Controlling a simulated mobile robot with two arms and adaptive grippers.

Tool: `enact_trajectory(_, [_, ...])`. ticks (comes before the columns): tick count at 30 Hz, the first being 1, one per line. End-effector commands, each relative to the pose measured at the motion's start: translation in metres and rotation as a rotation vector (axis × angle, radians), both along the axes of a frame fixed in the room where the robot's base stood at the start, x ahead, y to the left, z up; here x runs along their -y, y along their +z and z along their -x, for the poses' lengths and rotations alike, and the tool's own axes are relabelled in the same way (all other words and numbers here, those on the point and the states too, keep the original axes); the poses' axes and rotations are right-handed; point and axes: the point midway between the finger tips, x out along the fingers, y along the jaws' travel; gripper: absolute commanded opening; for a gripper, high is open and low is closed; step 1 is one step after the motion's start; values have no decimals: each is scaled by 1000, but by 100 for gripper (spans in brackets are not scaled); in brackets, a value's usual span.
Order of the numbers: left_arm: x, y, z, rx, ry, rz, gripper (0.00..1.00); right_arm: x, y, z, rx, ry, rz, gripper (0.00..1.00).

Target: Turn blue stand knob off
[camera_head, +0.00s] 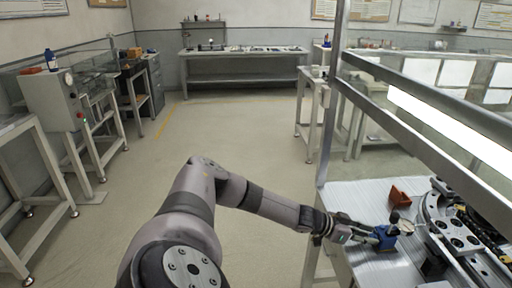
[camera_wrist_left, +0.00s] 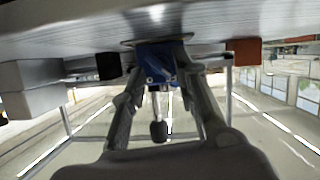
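The blue stand (camera_head: 386,236) is on the metal work table at the lower right, with a small round dial (camera_head: 394,217) by its top. In the left wrist view, which looks upside down, the blue stand (camera_wrist_left: 158,62) hangs between the fingertips, with a dark-ended rod (camera_wrist_left: 158,130) extending from it. My left gripper (camera_head: 372,236) is at the stand, its fingers (camera_wrist_left: 162,72) on either side of the blue body. Whether they press on it is not clear. The knob cannot be made out. My right gripper is out of view.
A red-brown bin (camera_head: 400,197) stands behind the blue stand on the table (camera_head: 350,200). A dark curved ring track (camera_head: 452,232) lies close on its right. A metal frame post (camera_head: 328,120) and a lit bar rise near my arm.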

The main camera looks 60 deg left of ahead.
Motion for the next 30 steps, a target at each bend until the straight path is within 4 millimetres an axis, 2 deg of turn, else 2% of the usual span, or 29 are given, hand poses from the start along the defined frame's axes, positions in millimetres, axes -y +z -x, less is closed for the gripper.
enact_trajectory(1, [1,-6,2,9,0,-27,28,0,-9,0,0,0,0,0])
enact_trajectory(11, [3,-3,3,61,-2,-157,28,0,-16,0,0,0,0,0])
enact_trajectory(21, [5,-2,3,102,-3,-252,28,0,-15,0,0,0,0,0])
enact_trajectory(30, [7,0,4,150,-1,-363,28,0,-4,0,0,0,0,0])
